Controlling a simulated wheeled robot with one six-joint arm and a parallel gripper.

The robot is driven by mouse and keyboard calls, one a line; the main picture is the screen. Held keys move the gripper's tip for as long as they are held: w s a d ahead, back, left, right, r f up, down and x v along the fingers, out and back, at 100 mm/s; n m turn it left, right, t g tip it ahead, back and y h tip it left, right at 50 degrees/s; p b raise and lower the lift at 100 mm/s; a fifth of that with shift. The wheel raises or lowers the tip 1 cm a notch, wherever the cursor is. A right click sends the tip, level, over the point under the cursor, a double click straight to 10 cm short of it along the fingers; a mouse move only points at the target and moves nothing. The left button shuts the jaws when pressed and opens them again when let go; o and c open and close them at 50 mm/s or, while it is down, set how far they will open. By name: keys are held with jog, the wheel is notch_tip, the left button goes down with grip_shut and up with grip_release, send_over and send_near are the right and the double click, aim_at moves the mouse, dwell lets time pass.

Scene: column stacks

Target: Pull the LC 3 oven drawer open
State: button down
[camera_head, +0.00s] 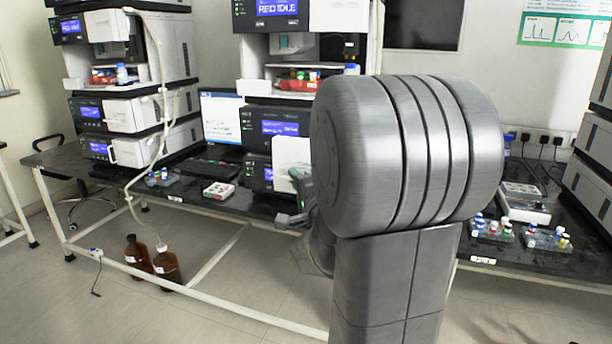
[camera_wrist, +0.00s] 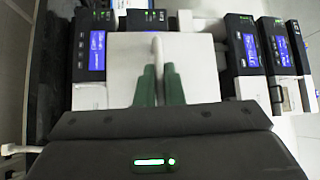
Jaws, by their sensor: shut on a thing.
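A white drawer front (camera_head: 291,152) is low on the middle instrument stack, partly hidden behind my arm. In the wrist view the white front (camera_wrist: 195,60) fills the middle, with an upright white handle (camera_wrist: 157,48) on it. My gripper (camera_wrist: 159,82) has green fingers on both sides of this handle and is shut on it. In the head view only a bit of my gripper (camera_head: 300,183) shows, at the drawer's lower edge. I cannot read any label that says LC 3. Whether the drawer stands out from the stack is hard to tell.
The dark bench (camera_head: 200,203) holds a keyboard (camera_head: 208,169), a monitor (camera_head: 222,118) and a small box (camera_head: 218,192). Another instrument stack (camera_head: 130,105) stands at left. Vial racks (camera_head: 492,229) lie at right. Brown bottles (camera_head: 167,266) stand on the floor below.

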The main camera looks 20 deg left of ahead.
jog(key=shift+s+b, duration=0.4)
jog(key=shift+s, duration=1.9)
jog(key=c, duration=1.8)
grip_release()
jog(key=v, duration=1.3)
jog(key=shift+s+d+f, duration=0.1)
jog(key=shift+s+d, duration=0.05)
jog(key=shift+s, duration=0.15)
jog(key=x, duration=1.4)
jog(key=shift+d, duration=0.1)
